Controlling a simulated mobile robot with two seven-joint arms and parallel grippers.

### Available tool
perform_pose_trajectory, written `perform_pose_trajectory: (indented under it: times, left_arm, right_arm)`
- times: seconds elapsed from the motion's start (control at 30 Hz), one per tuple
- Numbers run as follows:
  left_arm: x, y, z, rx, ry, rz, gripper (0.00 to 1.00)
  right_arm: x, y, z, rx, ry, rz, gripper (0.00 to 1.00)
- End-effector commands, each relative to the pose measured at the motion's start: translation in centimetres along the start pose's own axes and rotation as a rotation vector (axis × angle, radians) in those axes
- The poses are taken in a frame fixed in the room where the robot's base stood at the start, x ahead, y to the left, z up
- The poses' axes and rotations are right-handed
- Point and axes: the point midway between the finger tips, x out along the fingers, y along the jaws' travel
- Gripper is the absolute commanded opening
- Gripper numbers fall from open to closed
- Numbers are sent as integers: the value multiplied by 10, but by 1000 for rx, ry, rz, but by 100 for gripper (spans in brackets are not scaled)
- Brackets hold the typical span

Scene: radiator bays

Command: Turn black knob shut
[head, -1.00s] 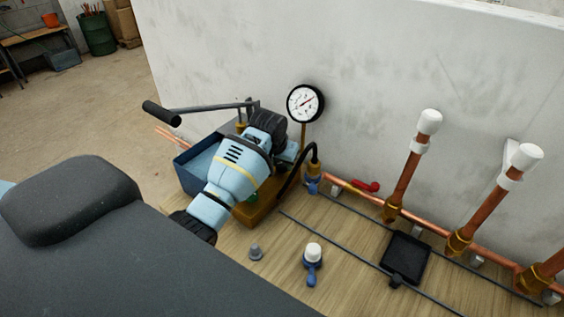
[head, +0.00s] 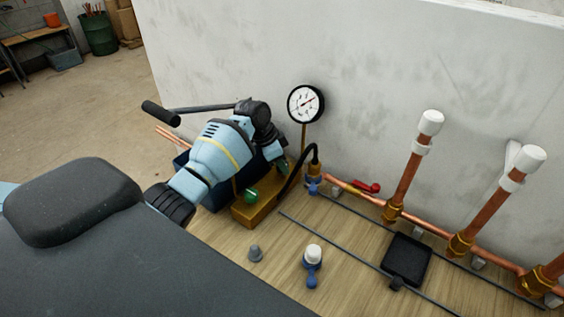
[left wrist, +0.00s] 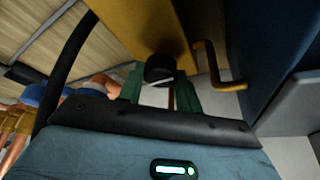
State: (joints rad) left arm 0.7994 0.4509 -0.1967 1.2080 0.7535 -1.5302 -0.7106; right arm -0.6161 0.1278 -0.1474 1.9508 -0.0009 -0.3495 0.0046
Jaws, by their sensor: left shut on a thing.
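My left gripper (head: 283,164) is at the block's far right side, and the black knob is hidden there. My right gripper is not in view.
A dark blue tank (head: 217,197) sits beside the block, under a lever with a black grip (head: 160,113). A round gauge (head: 306,103) stands behind, by the wall. A black hose (head: 293,183) arches close to my gripper. Copper pipes (head: 403,183) stand right. A grey cap (head: 255,253) lies in front.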

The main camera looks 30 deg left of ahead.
Motion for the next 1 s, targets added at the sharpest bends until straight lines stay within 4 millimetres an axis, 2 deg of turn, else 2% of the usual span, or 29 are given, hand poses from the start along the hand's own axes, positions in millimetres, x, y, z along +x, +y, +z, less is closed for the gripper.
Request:
perform_pose_trajectory:
  times: [0.33, 0.83, 0.87, 1.0]
  left_arm:
    - [0, -1, 1, 107, -2, 44, 11]
    - [0, -1, 0, 121, -3, 49, 11]
    - [0, -1, 0, 121, -2, 49, 38]
    - [0, -1, 0, 120, -2, 49, 56]
  right_arm:
    - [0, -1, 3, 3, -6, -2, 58]
    - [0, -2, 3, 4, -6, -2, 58]
    - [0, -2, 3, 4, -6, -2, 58]
    - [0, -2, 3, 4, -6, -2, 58]
